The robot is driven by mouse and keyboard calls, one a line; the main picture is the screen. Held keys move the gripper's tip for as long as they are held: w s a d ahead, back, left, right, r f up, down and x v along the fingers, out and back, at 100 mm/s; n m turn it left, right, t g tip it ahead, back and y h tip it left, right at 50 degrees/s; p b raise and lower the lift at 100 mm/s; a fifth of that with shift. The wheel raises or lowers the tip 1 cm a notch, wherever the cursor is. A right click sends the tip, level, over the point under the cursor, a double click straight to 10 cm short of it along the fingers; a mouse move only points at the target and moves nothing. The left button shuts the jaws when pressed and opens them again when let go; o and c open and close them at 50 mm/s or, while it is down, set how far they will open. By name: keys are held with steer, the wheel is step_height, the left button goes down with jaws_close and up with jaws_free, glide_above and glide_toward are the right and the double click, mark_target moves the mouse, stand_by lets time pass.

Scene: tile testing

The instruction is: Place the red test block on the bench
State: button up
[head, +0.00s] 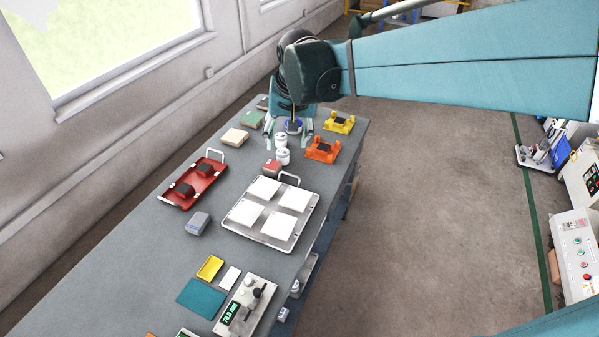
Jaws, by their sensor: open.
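A small red block (271,168) with a paler top sits on the grey bench (150,248), just behind the white tile tray and beside the white cylinders. I take it for the red test block. My gripper (289,141) is open at the far end of the bench, pointing down, its fingers spread. It is farther back than the red block and apart from it. A dark blue round thing (293,126) shows between the fingers; I cannot tell whether they touch it.
A tray (257,237) holds several white tiles. White cylinders (282,156) stand close in front of my gripper. Orange (322,150) and yellow (339,122) fixtures line the right edge. A red tray (176,200) holds dark blocks at left. The bench's near left is clear.

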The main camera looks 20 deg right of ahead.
steer(key=s+f+n+t, duration=0.2)
steer(key=s+n+t, duration=0.1)
steer(key=s, duration=1.9)
steer(key=shift+s+a+f+n, duration=0.2)
steer(key=shift+a+n, duration=0.05)
steer(key=shift+n, duration=0.35)
steer(key=shift+o, duration=0.5)
steer(key=shift+w, duration=0.1)
steer(key=m+g+h+b, duration=0.3)
steer(key=m+h+b, duration=0.1)
steer(key=m, duration=0.5)
glide_above(272, 169)
steer(key=a, duration=0.2)
step_height(272, 169, down, 24)
steer(key=shift+s+r, duration=0.25)
steer(key=shift+s, duration=0.2)
